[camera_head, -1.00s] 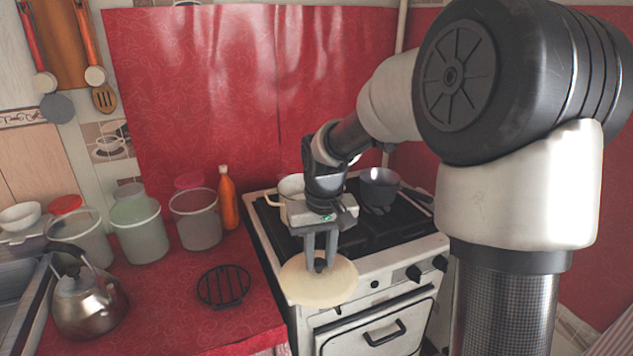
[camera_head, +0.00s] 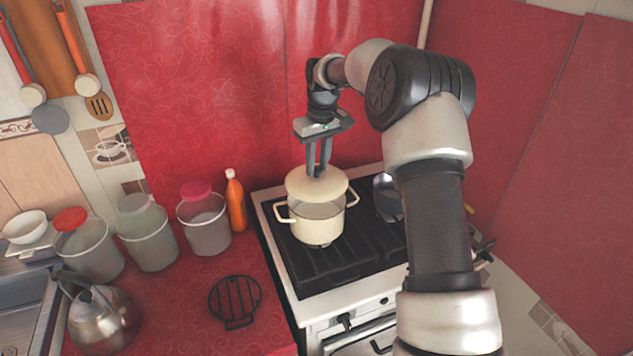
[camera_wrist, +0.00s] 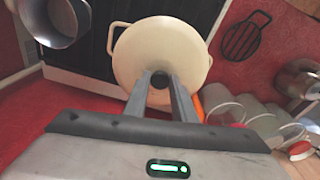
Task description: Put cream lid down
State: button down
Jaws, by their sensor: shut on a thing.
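The cream lid (camera_head: 317,187) is held by its dark knob in my gripper (camera_head: 318,173), whose fingers point down. The lid is over the back part of the cream pot (camera_head: 318,222), which stands on the stove with a handle at each side. Part of the pot's opening shows in front of the lid, so the lid is apart from the front rim. In the wrist view, the lid (camera_wrist: 145,60) and its knob show between the fingers of my gripper (camera_wrist: 162,80). The lid hides most of the pot there.
A dark pan (camera_head: 387,197) stands right of the pot on the stove (camera_head: 340,262), partly behind my arm. A black trivet (camera_head: 235,300), an orange bottle (camera_head: 236,203), several containers and a kettle (camera_head: 103,318) are on the red counter at left.

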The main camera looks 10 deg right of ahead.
aim_at(318, 174)
jog(key=shift+f, duration=2.95)
jog(key=shift+f, duration=0.2)
jog(key=c, duration=1.5)
grip_release()
jog(key=shift+o, duration=0.2)
